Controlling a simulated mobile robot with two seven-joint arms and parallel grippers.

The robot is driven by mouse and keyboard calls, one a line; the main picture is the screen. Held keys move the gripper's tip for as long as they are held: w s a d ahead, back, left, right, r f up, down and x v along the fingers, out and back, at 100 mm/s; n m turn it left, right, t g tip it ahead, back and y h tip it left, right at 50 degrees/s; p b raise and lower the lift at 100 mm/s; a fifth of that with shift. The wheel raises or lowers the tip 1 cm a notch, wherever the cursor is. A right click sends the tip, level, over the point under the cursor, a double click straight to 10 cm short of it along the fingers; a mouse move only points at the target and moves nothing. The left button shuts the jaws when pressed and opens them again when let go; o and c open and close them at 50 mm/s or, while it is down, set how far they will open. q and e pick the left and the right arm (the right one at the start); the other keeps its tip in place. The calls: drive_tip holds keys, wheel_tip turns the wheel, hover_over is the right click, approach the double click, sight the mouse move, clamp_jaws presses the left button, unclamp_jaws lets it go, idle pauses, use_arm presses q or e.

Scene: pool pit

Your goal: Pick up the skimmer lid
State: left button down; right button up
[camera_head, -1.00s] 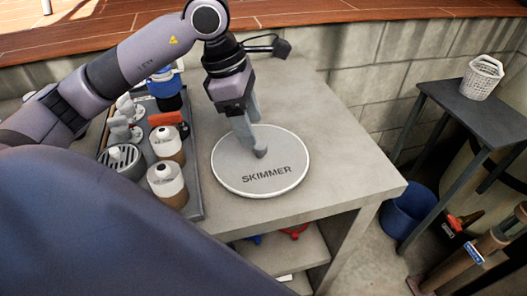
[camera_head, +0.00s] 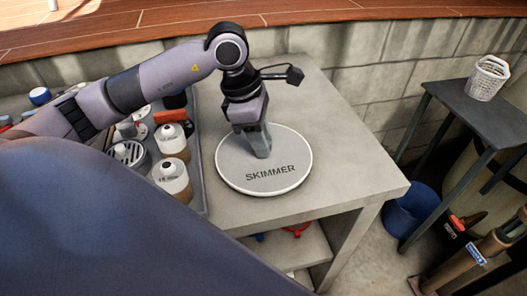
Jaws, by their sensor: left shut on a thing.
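The skimmer lid (camera_head: 240,178) is a round grey disc with a pale rim and the word SKIMMER on it. It lies on the concrete bench top, or very close to it; I cannot tell if there is a gap. My left gripper (camera_head: 262,152) points down at the upper middle of the lid and is shut on it. The gripper hides the part of the lid that it holds. My right gripper is not in view.
A grey tray (camera_head: 199,196) with bottles and fittings stands left of the lid. The bench top (camera_head: 345,165) is clear to the right. A dark side table (camera_head: 478,117) with a white basket (camera_head: 488,78) and a blue bucket (camera_head: 409,210) stand farther right.

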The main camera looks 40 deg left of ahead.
use_arm(q)
drive_tip(key=shift+r, duration=0.15)
wheel_tip(320, 180, up, 20)
drive_tip(key=p, duration=0.1)
idle(0.4)
